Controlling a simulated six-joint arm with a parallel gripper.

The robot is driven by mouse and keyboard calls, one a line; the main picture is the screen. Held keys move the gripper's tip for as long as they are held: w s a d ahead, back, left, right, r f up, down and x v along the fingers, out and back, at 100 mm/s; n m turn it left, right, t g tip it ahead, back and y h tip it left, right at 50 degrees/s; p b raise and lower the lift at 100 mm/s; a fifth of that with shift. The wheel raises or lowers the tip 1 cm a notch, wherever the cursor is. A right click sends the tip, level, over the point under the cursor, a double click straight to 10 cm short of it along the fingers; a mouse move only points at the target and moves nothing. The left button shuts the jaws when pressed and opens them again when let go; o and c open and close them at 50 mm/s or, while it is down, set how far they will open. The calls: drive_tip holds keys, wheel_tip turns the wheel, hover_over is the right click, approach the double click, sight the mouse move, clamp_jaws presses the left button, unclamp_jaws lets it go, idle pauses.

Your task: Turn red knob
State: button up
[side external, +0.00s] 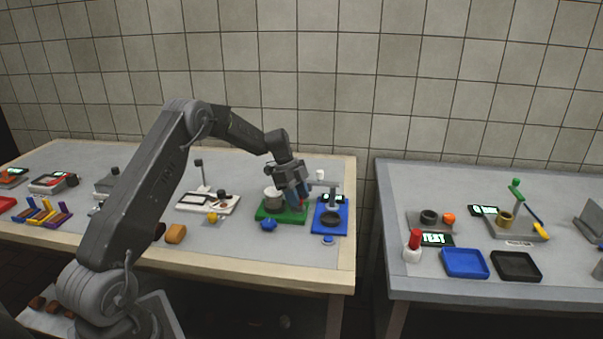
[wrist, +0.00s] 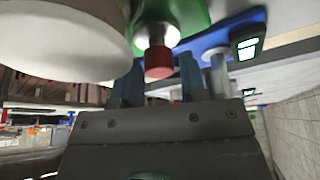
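The red knob (wrist: 159,63) sits on a short silver shaft in the wrist view, beside a large white round pot (wrist: 62,42). My gripper (wrist: 162,68) is open, with one blue finger on each side of the knob and a visible gap to it. In the side view my gripper (side external: 298,198) is low over the green base (side external: 270,214), at the right of the whitish pot (side external: 272,196). Only a small bit of red shows by the fingers there; the rest of the knob is hidden.
A blue device (side external: 330,228) with a small screen stands close at the right of the green base. A white board device (side external: 208,203) stands to the left. A gap separates this table from the right one.

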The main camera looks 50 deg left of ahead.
drive_tip(key=n+t+y, duration=0.1)
drive_tip(key=n, duration=0.2)
drive_tip(key=n+t, duration=0.1)
drive_tip(key=n, duration=0.3)
drive_tip(key=shift+s+y, duration=0.1)
drive_tip(key=shift+y, duration=0.3)
drive_tip(key=n+y, duration=0.1)
drive_tip(key=n, duration=0.2)
drive_tip(key=n+t+y, duration=0.1)
drive_tip(key=n, duration=0.2)
drive_tip(key=n+y, duration=0.1)
drive_tip(key=n, duration=0.2)
drive_tip(key=n+y, duration=0.1)
drive_tip(key=n, duration=0.3)
drive_tip(key=shift+d+g+y, duration=0.1)
drive_tip(key=shift+g+y, duration=0.2)
drive_tip(key=shift+y, duration=0.1)
drive_tip(key=n+g+y, duration=0.1)
drive_tip(key=n, duration=0.2)
drive_tip(key=n+g, duration=0.1)
drive_tip(key=n, duration=0.3)
drive_tip(key=shift+y, duration=0.4)
drive_tip(key=v, duration=1.3)
drive_tip(key=shift+w+r, duration=0.2)
drive_tip(key=shift+r, duration=0.25)
drive_tip(key=shift+d, duration=0.15)
